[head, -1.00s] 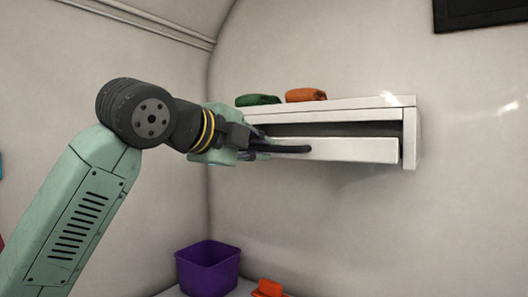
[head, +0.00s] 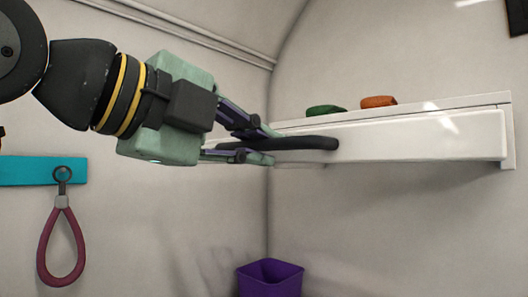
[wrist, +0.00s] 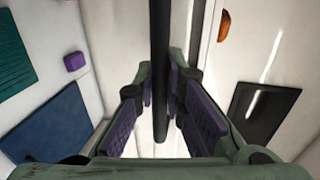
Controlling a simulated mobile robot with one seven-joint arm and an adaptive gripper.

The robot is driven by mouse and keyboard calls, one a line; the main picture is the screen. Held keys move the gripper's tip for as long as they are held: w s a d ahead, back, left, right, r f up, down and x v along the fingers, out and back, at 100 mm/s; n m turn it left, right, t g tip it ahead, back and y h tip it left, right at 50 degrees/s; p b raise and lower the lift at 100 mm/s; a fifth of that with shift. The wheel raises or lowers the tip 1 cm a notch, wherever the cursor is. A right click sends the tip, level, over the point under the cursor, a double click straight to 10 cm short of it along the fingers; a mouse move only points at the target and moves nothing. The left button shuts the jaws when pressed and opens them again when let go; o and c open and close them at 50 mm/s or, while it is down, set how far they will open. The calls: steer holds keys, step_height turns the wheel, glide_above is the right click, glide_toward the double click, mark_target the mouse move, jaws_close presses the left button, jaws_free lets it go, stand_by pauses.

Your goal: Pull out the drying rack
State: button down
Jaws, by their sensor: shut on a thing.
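The drying rack shows in the head view as a long white front panel (head: 420,140) under a white wall shelf (head: 440,105), with a black bar handle (head: 315,143) on its face. The panel covers the shelf opening; how far it stands out is hard to judge from here. My gripper (head: 275,143) comes from the left, its fingers closed around the handle. In the wrist view the black handle (wrist: 160,60) runs lengthwise between the purple-padded fingers (wrist: 160,105). The inside of the rack is hidden.
A green roll (head: 325,110) and an orange roll (head: 378,101) lie on the shelf. Below stands a purple bin (head: 270,280). At left, a pink loop (head: 62,240) hangs from a teal wall strip (head: 30,170). The space under the rack looks clear.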

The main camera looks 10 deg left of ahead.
steer(key=shift+s+a, duration=0.2)
steer(key=shift+s, duration=0.05)
steer(key=c, duration=1.7)
jaws_free()
steer(key=shift+o, duration=0.2)
steer(key=v, duration=1.2)
steer(key=shift+s+d, duration=0.1)
